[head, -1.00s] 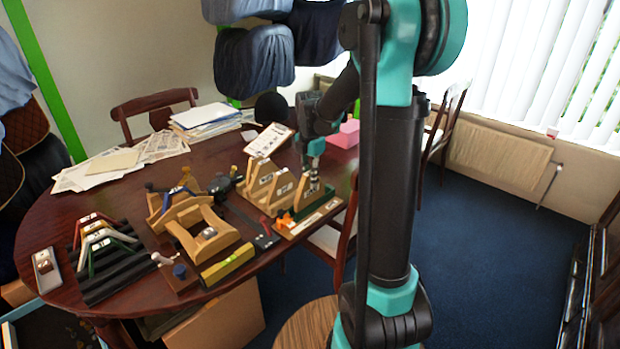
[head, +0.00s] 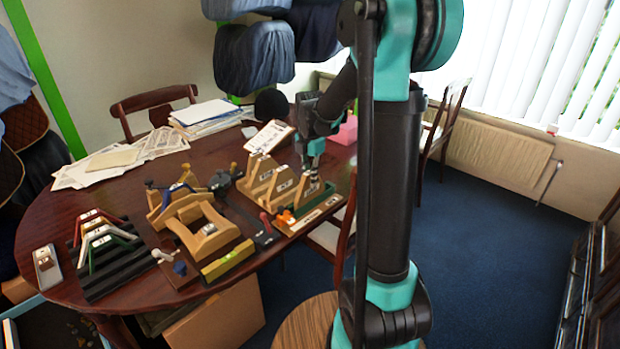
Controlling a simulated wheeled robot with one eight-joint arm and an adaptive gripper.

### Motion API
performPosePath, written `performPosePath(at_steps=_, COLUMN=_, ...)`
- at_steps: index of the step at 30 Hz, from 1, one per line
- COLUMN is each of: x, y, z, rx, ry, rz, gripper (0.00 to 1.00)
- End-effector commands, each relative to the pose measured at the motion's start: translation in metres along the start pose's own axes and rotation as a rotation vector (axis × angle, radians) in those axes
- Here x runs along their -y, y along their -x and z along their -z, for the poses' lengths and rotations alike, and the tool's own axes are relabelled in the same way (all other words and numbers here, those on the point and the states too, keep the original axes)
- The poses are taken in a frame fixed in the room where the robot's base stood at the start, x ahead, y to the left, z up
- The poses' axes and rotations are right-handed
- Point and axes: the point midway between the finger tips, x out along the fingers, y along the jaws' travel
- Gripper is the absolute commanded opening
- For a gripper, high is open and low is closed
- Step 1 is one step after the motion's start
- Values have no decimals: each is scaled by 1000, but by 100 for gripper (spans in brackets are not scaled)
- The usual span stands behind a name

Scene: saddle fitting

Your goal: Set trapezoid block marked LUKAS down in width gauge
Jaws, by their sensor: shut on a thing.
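My gripper (head: 313,186) points down at the right part of the round table. It is shut on a wooden trapezoid block (head: 302,187) with a white label. The label is too small to read, and the fingers hide part of the block. The block is just above or at a low wooden board with green and orange parts (head: 318,211), which looks like the width gauge. I cannot tell whether the block touches it.
More labelled wooden trapezoid blocks (head: 262,176) stand just left of my gripper. A wooden saddle frame (head: 206,232), a yellow level (head: 228,260) and a black ribbed rack with coloured brackets (head: 102,268) lie further left.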

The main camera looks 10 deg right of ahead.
Motion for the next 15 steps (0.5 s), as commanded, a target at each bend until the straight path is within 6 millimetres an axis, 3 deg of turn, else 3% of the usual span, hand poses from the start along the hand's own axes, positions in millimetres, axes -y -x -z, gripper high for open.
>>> performPosePath(at_steps=15, x=0, y=-6, z=0, rx=0, ry=0, rz=0, gripper=0)
